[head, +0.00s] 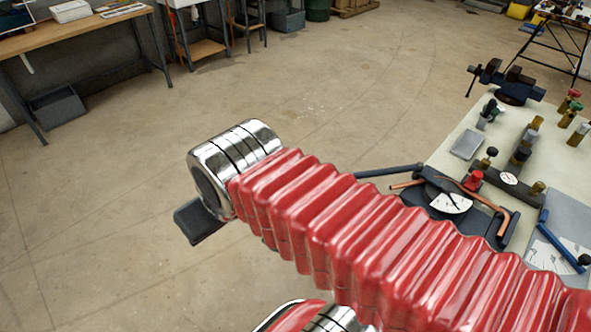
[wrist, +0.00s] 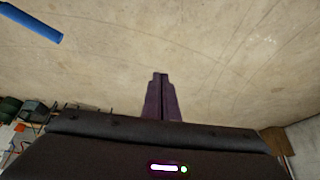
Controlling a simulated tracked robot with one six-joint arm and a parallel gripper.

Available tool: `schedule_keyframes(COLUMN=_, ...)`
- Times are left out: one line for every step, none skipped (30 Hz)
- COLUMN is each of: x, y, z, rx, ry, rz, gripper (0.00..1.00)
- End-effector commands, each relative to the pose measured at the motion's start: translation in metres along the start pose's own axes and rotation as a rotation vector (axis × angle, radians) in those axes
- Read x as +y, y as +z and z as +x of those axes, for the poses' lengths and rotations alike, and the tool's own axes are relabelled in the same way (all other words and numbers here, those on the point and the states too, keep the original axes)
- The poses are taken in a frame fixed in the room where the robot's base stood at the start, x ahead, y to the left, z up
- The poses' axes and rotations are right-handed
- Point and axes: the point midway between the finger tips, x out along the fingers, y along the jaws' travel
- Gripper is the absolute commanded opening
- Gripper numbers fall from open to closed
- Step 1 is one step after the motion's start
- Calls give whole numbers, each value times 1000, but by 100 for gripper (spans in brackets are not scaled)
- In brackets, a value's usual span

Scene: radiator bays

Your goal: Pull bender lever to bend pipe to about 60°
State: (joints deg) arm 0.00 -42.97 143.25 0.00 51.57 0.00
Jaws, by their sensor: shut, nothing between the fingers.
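The pipe bender (head: 470,205) is a dark tool with a white dial, on the bench at the right of the head view. A copper pipe (head: 503,222) sits in it, with a bent end at the right and another end at the left. A dark lever bar (head: 390,171) runs left from the bender until my red arm hides it. In the wrist view my gripper (wrist: 160,75) has its fingers together with nothing between them, above bare floor. A blue rod end (wrist: 35,24) shows at upper left, apart from the fingers; I cannot tell whether it is the lever's grip.
The pale bench (head: 445,150) carries a vise (head: 505,83), several small fittings, a grey tray (head: 467,144) and a protractor plate (head: 560,262) with a blue arm. A wooden workbench (head: 75,42) stands far left. The floor between is clear.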

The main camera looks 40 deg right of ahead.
Motion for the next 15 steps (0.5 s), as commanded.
schedule_keyframes(x=0, y=0, z=0, rx=0, ry=0, rz=1, gripper=0)
schedule_keyframes(x=1, y=-1, z=0, rx=-1, ry=1, rz=2, gripper=0)
schedule_keyframes(x=2, y=-2, z=0, rx=-2, ry=3, rz=4, gripper=0)
schedule_keyframes(x=3, y=-3, z=0, rx=-3, ry=4, rz=7, gripper=0)
schedule_keyframes(x=5, y=-5, z=0, rx=-4, ry=7, rz=10, gripper=0)
schedule_keyframes(x=8, y=-7, z=1, rx=-8, ry=11, rz=17, gripper=0)
schedule_keyframes(x=12, y=-10, z=2, rx=-12, ry=15, rz=24, gripper=0)
schedule_keyframes(x=15, y=-12, z=3, rx=-15, ry=19, rz=31, gripper=0)
schedule_keyframes(x=19, y=-17, z=5, rx=-21, ry=27, rz=44, gripper=0)
schedule_keyframes(x=24, y=-21, z=6, rx=-24, ry=33, rz=54, gripper=0)
schedule_keyframes(x=30, y=-24, z=7, rx=-30, ry=38, rz=64, gripper=0)
schedule_keyframes(x=38, y=-30, z=9, rx=-36, ry=46, rz=78, gripper=0)
schedule_keyframes(x=46, y=-34, z=11, rx=-42, ry=53, rz=91, gripper=0)
schedule_keyframes(x=54, y=-38, z=13, rx=-48, ry=60, rz=102, gripper=0)
schedule_keyframes(x=64, y=-43, z=15, rx=-54, ry=69, rz=119, gripper=0)
